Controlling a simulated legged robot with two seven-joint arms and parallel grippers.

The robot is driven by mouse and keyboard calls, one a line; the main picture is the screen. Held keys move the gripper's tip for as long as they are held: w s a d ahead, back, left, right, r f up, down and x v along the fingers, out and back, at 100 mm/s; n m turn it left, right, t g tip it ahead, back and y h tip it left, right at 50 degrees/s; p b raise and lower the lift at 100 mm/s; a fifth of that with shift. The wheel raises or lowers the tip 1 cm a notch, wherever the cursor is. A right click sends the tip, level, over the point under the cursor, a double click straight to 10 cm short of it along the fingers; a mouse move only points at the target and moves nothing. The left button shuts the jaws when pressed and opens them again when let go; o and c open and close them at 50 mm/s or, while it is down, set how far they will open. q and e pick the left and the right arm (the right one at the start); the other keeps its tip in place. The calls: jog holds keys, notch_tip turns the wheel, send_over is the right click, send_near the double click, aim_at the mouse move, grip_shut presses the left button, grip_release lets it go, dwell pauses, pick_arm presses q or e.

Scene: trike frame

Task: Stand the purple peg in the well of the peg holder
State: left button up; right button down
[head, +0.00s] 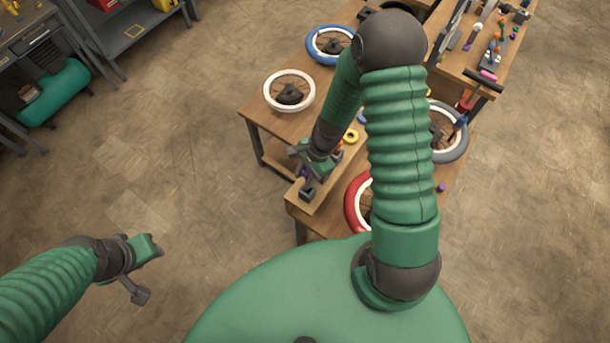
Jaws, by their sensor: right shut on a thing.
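The purple peg (305,174) shows as a small purple patch at the tip of my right gripper (308,168). That gripper is shut on it, and the jaws hide most of the peg. The peg holder (307,193) is a small dark block near the front left corner of the wooden table, just below the gripper in the picture. I cannot tell whether the peg is in the well or above it. My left gripper (150,262) is over bare floor at the lower left, far from the table. Its jaws are too unclear to read.
The wooden table (262,117) bears a white wheel (290,90), a blue wheel (330,44), a red wheel (353,202) and a small yellow ring (351,136). My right arm hides its middle. A second table with small parts (493,58) stands upper right.

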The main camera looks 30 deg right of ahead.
jog(key=shift+f+b, duration=2.7)
jog(key=shift+f, duration=0.5)
jog(key=c, duration=1)
grip_release()
jog(key=w+v, duration=0.1)
jog(key=v, duration=1.5)
jog(key=shift+s+r+b, duration=0.35)
jog(key=shift+s+r, duration=0.05)
jog(key=shift+d, duration=0.2)
